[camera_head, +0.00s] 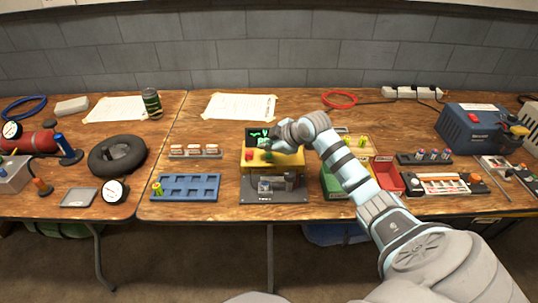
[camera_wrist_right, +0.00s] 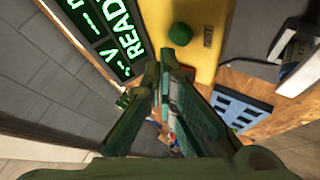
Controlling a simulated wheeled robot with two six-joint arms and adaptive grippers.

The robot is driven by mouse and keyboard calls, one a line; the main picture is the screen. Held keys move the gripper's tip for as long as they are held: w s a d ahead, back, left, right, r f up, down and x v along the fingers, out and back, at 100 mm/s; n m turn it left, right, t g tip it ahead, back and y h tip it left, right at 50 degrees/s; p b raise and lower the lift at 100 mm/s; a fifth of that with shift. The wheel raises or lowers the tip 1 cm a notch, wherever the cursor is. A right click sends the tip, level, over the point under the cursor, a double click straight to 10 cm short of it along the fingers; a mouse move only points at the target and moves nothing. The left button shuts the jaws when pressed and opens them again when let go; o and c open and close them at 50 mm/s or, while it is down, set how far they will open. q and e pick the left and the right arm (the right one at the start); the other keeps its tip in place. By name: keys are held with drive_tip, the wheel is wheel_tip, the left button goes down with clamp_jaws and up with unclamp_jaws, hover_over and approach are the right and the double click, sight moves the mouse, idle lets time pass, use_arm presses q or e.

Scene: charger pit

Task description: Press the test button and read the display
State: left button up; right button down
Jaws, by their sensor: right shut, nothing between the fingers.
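The yellow tester (camera_head: 257,168) stands on the middle of the bench, with a dark base in front. Its dark display (camera_head: 256,134) shows green marks, partly hidden by my right gripper (camera_head: 269,145). In the right wrist view the display (camera_wrist_right: 112,35) shows green text reading "READ" and dashes before a "V". A green round button (camera_wrist_right: 180,33) sits on the yellow face beside a small label (camera_wrist_right: 208,36) that seems to read TEST. My right gripper's fingers (camera_wrist_right: 161,62) are shut and empty, close to the green button; contact cannot be told. My left gripper is out of view.
A blue compartment tray (camera_head: 186,187) and a rack of small batteries (camera_head: 195,151) lie left of the tester. Green and red bins (camera_head: 387,174) stand to its right, behind my arm. A paper sheet (camera_head: 240,107) lies behind it.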

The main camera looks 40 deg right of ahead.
sight(268, 156)
drive_tip(key=shift+f, duration=0.1)
drive_tip(key=shift+f, duration=0.25)
drive_tip(key=shift+f, duration=0.45)
idle(0.7)
drive_tip(key=shift+r, duration=0.1)
drive_tip(key=shift+r+p, duration=0.7)
drive_tip(key=shift+p, duration=0.35)
wheel_tip(268, 156, up, 5)
drive_tip(key=p, duration=0.5)
drive_tip(key=shift+r+p, duration=0.15)
drive_tip(key=shift+p, duration=0.2)
